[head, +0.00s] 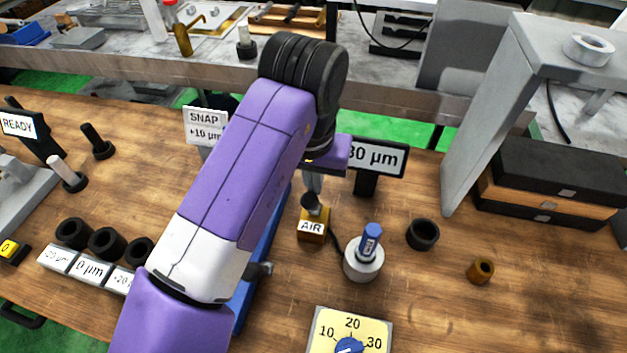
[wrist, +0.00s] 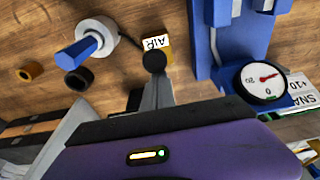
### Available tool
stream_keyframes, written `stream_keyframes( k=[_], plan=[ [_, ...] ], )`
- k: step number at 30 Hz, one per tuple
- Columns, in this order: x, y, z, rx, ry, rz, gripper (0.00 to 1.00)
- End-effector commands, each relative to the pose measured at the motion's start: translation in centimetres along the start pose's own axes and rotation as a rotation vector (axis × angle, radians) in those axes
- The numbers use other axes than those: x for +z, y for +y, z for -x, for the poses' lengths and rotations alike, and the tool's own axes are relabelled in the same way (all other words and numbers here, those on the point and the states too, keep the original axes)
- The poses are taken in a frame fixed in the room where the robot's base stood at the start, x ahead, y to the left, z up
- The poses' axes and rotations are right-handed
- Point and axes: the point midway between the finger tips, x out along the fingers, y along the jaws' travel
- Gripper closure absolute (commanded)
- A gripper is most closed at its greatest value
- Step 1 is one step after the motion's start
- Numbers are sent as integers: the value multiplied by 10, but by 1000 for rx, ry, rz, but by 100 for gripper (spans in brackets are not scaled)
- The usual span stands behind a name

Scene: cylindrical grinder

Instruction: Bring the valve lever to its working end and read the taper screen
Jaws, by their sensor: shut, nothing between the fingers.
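The valve is a small brass block (head: 312,231) labelled AIR, with a lever ending in a black knob (head: 310,201). In the wrist view the black knob (wrist: 154,62) sits right at my fingertips, in front of the AIR label (wrist: 155,43). My gripper (head: 313,184) is shut and empty, just above the knob; I cannot tell whether it touches. The lever's exact angle is hard to tell. The dark-framed screen (head: 385,159) stands behind the valve. It shows "30 µm" at its right part; its left part is hidden by my arm.
A blue-handled plug (head: 370,241) stands in a pale ring (head: 362,264) right of the valve. A yellow selector plate (head: 380,322) is in front. A blue stand (wrist: 205,50) with a round gauge (wrist: 262,82) is close by. A black ring (head: 422,234) lies further right.

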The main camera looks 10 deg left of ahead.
Motion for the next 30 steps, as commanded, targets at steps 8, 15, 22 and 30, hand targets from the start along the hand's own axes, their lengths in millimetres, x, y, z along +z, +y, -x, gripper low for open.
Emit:
stream_keyframes(
  k=[8,15,22,30],
  plan=[
    [5,-1,-3,-1,38,3,100],
    [6,-1,-4,2,35,4,100],
    [-11,5,4,4,43,2,100],
    [-34,11,40,-1,66,-2,100]
  ],
)
